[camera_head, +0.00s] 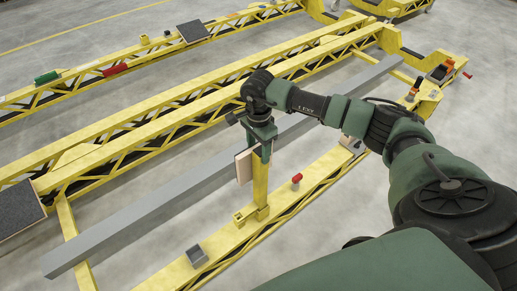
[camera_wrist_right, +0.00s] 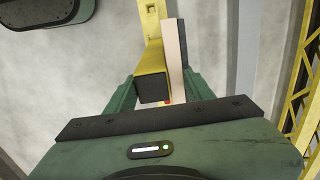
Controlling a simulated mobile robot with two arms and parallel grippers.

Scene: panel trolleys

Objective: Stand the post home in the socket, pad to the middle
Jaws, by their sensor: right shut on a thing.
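The post (camera_head: 260,185) is yellow and stands roughly upright over the near yellow rail. A pale board-like pad (camera_head: 243,166) is on its upper left side. My right gripper (camera_head: 262,143) is shut on the post near its top. In the right wrist view the post's dark end (camera_wrist_right: 154,88) sits between the fingers of the gripper (camera_wrist_right: 156,85), with the pad (camera_wrist_right: 174,48) along its right side. The yellow socket (camera_head: 241,216) is on the near rail at the post's foot. I cannot tell whether the foot is inside it. My left gripper is not in view.
A long grey beam (camera_head: 150,215) lies beside the near rail (camera_head: 290,205). A red-topped peg (camera_head: 296,180) and a grey block (camera_head: 197,255) are on that rail. Other yellow trolley frames (camera_head: 150,125) stand behind, with bare floor between.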

